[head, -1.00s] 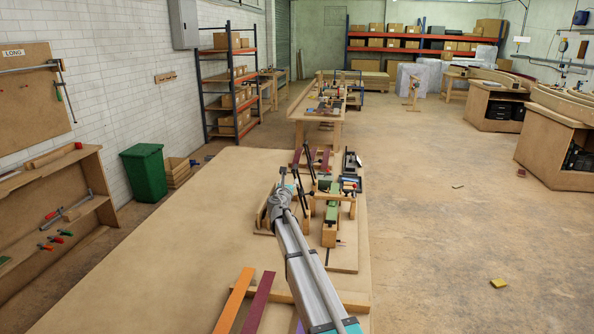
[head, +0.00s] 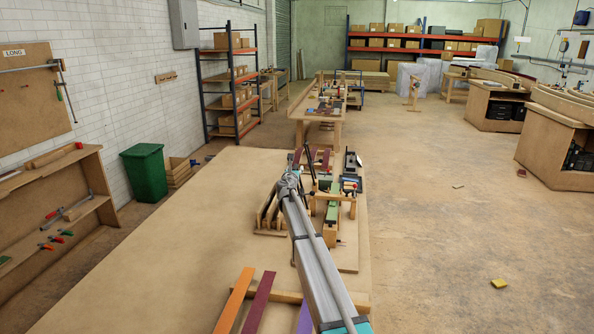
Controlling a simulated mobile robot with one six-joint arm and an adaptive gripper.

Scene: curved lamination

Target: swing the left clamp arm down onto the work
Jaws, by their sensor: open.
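A clamping fixture stands on the workbench (head: 150,265). It has a green strip (head: 332,208) between wooden blocks. A dark clamp arm (head: 309,160) stands tilted upright beyond my gripper. Another dark upright piece (head: 297,158) shows just above the gripper's end. I cannot tell for sure which is the left clamp arm. My gripper (head: 290,174) is at the left side of the fixture, near the base of these dark pieces. It is open, but its fingertips are small and partly hidden by my arm. I cannot tell whether it touches a clamp arm.
Orange (head: 234,300) and maroon (head: 259,302) strips lie near the bench front, with a purple strip (head: 304,320) beside my arm. The left half of the bench is clear. A green bin (head: 145,172) stands beyond its left edge.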

